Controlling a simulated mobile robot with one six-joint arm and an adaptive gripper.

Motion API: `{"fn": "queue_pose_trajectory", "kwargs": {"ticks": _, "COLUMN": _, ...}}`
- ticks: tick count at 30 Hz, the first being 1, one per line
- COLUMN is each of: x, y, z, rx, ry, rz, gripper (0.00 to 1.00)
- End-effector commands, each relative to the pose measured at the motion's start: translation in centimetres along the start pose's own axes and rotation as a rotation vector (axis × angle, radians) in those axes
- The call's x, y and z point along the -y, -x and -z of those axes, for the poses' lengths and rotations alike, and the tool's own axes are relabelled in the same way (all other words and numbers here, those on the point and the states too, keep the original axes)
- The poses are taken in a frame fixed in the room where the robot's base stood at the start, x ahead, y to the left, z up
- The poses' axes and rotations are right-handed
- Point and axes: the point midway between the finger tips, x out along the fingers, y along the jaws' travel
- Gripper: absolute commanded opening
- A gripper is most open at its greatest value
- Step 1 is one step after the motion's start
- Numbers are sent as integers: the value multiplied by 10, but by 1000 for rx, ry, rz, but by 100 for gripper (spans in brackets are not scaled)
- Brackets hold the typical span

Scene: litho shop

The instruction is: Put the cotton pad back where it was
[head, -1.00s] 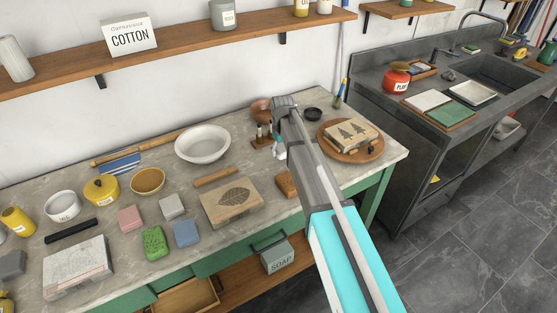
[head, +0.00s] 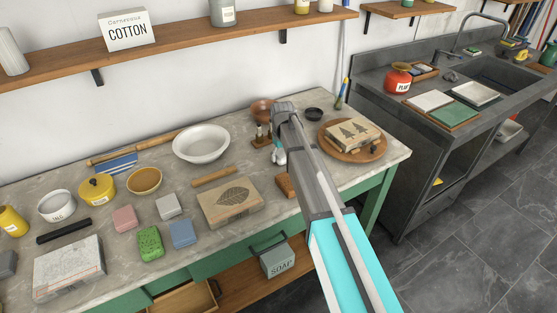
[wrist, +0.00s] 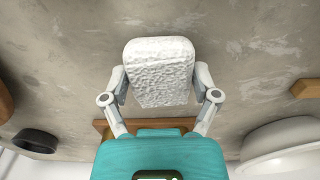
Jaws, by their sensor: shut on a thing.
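The cotton pad (wrist: 158,72) is a white, rough-textured block with rounded corners in the wrist view. My gripper (wrist: 160,88) is shut on it, with one grey finger at each side. In the head view my gripper (head: 278,153) is over the back right of the stone worktop (head: 230,150), between the white bowl and the round wooden board. My arm hides most of the pad there. I cannot tell whether the pad touches the worktop. A white box marked COTTON (head: 128,30) stands on the wall shelf.
The white bowl (head: 201,143) is to the left of my gripper. The wooden board (head: 372,146) carries a tree-carved block to the right. A leaf-carved block (head: 230,203) and coloured blocks lie nearer the front.

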Motion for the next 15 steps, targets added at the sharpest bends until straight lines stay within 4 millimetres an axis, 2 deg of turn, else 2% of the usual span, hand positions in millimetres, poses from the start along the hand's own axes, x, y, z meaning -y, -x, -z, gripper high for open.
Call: {"fn": "queue_pose_trajectory", "kwargs": {"ticks": 15, "x": 0, "y": -6, "z": 0, "rx": 0, "ry": -1, "rz": 0, "gripper": 40}}
